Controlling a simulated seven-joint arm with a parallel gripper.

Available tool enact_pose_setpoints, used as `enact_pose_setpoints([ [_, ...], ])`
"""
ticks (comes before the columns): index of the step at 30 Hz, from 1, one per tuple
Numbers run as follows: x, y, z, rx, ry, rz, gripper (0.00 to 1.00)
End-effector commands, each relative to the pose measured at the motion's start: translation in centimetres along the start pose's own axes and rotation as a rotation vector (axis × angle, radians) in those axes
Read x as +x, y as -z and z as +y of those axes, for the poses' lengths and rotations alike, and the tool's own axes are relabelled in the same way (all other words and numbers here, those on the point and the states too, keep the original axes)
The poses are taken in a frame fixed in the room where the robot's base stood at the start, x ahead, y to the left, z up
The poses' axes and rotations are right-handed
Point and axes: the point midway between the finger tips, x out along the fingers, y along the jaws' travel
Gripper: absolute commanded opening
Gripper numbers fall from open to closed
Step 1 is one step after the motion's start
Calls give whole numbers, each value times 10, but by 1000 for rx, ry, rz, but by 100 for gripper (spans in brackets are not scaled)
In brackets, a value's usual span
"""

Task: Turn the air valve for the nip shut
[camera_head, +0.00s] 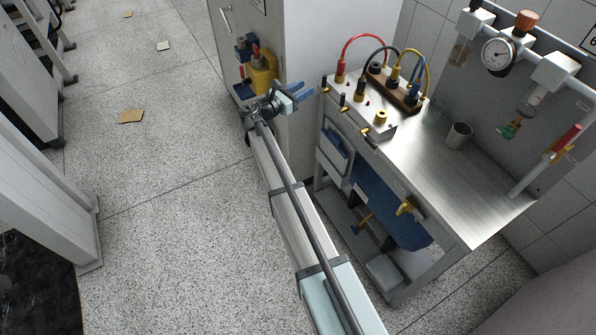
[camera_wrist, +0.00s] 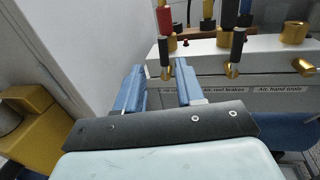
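The bench's front edge carries a row of brass valves with black levers. In the wrist view the leftmost valve (camera_wrist: 166,73) has its lever upright; part of its label is hidden by my finger, so I cannot read it fully. The middle valve (camera_wrist: 233,71), labelled "Air, reel brakes", also has its lever upright. The right valve (camera_wrist: 304,67) is near the label "Air, hand tools". My gripper (camera_wrist: 160,67) has its two blue fingers apart, with nothing held; the leftmost valve shows between the tips, beyond them. In the head view my gripper (camera_head: 303,91) is just left of that valve (camera_head: 325,90).
The steel bench (camera_head: 460,185) has hoses on top, a metal cup (camera_head: 459,135) and a pressure gauge (camera_head: 497,55). The speckled floor at left is mostly clear.

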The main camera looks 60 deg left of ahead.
Motion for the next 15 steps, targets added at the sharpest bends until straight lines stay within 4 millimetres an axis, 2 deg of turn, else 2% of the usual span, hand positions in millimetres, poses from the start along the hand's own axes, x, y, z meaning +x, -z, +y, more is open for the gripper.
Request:
enact_pose_setpoints([
  [1, -10, 0, -1, 0, -2, 0, 38],
  [7, -42, 0, -1, 0, -2, 0, 38],
  [15, -38, 2, 0, 246, 1, 7, 38],
])
